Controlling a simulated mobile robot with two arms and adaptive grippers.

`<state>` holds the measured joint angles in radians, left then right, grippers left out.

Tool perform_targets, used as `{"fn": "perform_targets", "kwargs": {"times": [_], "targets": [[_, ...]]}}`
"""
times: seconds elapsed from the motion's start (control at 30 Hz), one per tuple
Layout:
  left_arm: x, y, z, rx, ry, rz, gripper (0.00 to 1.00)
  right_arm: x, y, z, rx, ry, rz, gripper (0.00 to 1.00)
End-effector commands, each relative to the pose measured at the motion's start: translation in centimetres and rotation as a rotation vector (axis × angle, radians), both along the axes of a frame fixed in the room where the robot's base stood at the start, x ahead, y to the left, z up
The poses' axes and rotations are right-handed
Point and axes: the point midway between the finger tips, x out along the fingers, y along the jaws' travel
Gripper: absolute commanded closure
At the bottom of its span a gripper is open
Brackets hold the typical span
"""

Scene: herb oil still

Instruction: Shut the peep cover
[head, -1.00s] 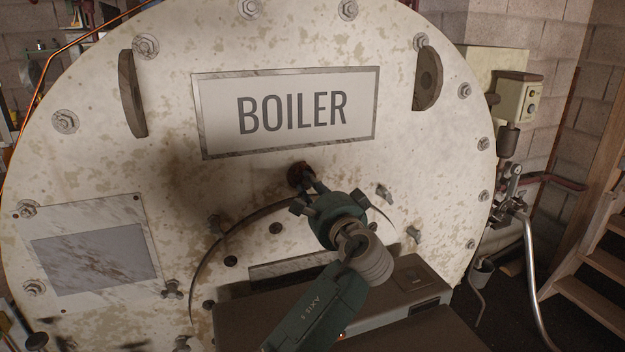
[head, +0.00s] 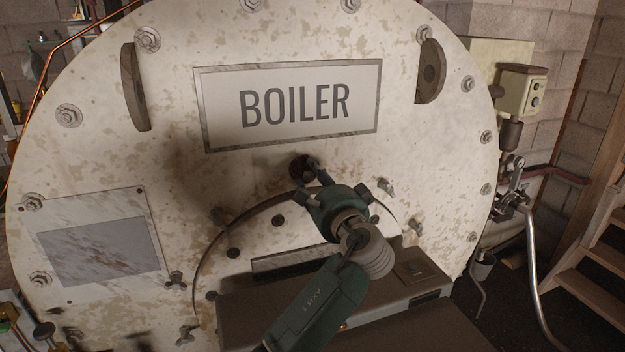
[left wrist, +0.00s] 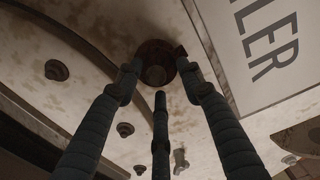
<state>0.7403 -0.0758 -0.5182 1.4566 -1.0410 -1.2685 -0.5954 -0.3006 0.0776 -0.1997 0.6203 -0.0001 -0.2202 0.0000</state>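The peep, a small dark reddish-brown round fitting (head: 302,167), sits on the pale boiler front below the BOILER plate. In the left wrist view it shows as a dark ring with a brownish middle (left wrist: 157,68). I cannot clearly tell its cover from the ring. My left gripper (head: 318,177) is right at it, coming from below right. In the left wrist view its three fingers (left wrist: 160,78) stand apart, two tips at the sides of the fitting and one below. I cannot tell whether they touch it. My right gripper is not in view.
The BOILER plate (head: 293,104) is just above. Below is an arched door (head: 215,262) with bolts and clamps around it. Two dark lugs (head: 134,88) stick out at upper left and right. Pipes and wooden stairs (head: 592,262) are at right.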

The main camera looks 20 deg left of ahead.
Motion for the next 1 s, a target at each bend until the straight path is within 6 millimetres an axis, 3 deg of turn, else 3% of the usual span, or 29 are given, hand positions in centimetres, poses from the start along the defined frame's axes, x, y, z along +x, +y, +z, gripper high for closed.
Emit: {"fn": "perform_targets", "kwargs": {"times": [0.27, 0.7, 1.0], "targets": [[-0.9, -0.7, -0.2, -0.002, 0.003, 0.0, 0.62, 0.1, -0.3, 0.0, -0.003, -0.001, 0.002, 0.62], [-8.1, -5.6, -0.2, -0.003, 0.001, -0.003, 0.62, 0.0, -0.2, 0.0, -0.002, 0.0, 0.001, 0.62], [-10.0, -6.8, -0.1, 0.0, 0.001, -0.001, 0.62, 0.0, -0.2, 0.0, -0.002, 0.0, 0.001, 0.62]]}}
